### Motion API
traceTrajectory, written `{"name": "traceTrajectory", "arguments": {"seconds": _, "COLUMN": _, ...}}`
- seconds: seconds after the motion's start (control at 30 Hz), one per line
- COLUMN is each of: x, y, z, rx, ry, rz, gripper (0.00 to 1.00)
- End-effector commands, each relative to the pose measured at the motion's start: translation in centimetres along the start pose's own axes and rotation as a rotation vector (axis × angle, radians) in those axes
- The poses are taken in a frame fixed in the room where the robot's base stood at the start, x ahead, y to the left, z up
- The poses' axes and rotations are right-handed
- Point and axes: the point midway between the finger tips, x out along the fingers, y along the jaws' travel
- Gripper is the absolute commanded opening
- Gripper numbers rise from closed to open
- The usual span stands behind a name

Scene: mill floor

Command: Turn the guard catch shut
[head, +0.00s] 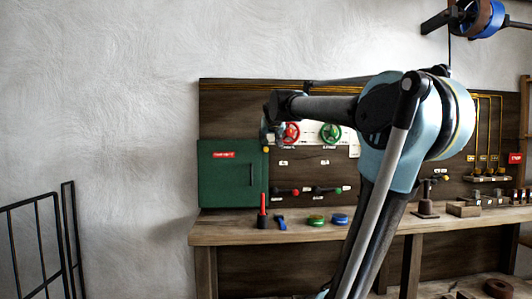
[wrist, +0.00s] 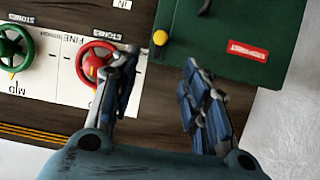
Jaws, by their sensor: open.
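A green cabinet (head: 222,182) with a red label hangs on the board at the left end of the bench. It also shows at the upper right of the wrist view (wrist: 215,55), upside down. A small yellow knob (wrist: 160,38) sits by its edge and also shows in the head view (head: 265,149). It may be the guard catch; I cannot tell for sure. My gripper (wrist: 160,60) is open and empty, its fingers pointing toward the board with the knob between and beyond their tips. In the head view my gripper (head: 268,133) is partly hidden beside the cabinet.
A red handwheel (wrist: 96,62) is close beside my left finger in the wrist view; a green handwheel (wrist: 12,50) is farther left. Levers (head: 285,191) lie below on the board. A red-handled tool (head: 262,206) stands upright on the bench (head: 240,235) below my gripper.

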Motion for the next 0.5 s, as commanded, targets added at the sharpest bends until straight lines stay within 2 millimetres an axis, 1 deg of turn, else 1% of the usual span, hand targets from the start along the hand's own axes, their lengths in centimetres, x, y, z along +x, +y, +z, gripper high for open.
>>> {"name": "traceTrajectory", "arguments": {"seconds": 0.03, "x": 0.8, "y": 0.1, "z": 0.0, "rx": 0.001, "ry": 0.0, "rz": 0.001, "gripper": 0.42}}
{"name": "traceTrajectory", "arguments": {"seconds": 0.1, "x": 1.9, "y": 0.1, "z": 0.0, "rx": 0.001, "ry": 0.0, "rz": 0.001, "gripper": 0.42}}
{"name": "traceTrajectory", "arguments": {"seconds": 0.5, "x": 7.9, "y": 0.0, "z": 0.1, "rx": 0.0, "ry": -0.001, "rz": 0.001, "gripper": 0.42}}
